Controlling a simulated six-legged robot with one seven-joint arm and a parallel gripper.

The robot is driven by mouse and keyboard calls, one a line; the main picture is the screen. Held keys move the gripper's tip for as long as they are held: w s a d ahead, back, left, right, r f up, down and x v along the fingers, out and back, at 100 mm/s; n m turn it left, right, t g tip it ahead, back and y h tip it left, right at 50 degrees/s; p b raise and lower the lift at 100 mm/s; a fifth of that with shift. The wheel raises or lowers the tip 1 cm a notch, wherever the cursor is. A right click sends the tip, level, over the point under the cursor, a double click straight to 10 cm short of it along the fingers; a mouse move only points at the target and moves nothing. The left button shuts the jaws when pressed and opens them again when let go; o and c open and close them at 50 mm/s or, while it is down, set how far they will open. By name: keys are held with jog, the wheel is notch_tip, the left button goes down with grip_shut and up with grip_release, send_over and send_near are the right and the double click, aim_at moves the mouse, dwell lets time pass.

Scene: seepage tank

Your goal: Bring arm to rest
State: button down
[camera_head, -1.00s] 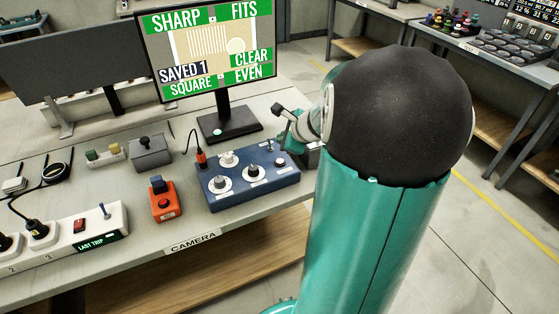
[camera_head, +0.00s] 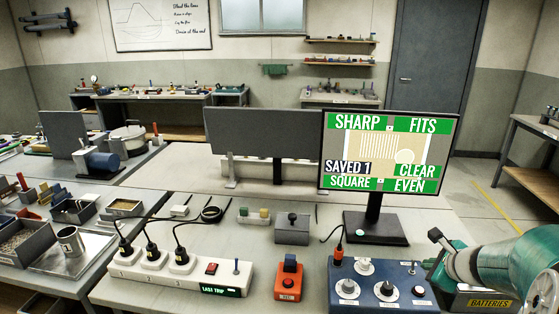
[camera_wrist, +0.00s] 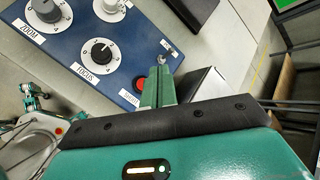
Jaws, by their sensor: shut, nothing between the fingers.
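My teal arm (camera_head: 510,262) enters the head view at the lower right, its end over the right end of the blue camera control box (camera_head: 375,290). In the wrist view, my gripper (camera_wrist: 157,84) is shut and empty, with its two green fingers together. It is seen over the edge of the blue box beside a red button (camera_wrist: 140,83); I cannot tell the height above it. The box has dials marked ZOOM and FOCUS. The fingertips are not clear in the head view.
A screen (camera_head: 388,150) reading SHARP, FITS, SAVED 1, CLEAR, SQUARE and EVEN stands behind the box. An orange switch box (camera_head: 288,281) and a white power strip (camera_head: 170,272) sit to its left. A batteries container (camera_head: 489,302) is near my arm. Open floor lies at the right.

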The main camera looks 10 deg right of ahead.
jog(key=s+a+r+n+g+y, duration=0.1)
jog(key=a+r+n, duration=0.2)
jog(key=a+n, duration=0.5)
jog(key=s+a+r+n+g+y, duration=0.1)
jog(key=a+r+n, duration=0.25)
jog(key=a, duration=0.75)
jog(key=s+a+r+n+g+h, duration=0.1)
jog(key=s+a+r+n, duration=0.1)
jog(key=s+a+n, duration=0.9)
jog(key=s+n, duration=0.2)
jog(key=n, duration=0.3)
jog(key=shift+s+a+r+g, duration=0.25)
jog(key=shift+s+r+g, duration=0.05)
jog(key=shift+s+r, duration=0.05)
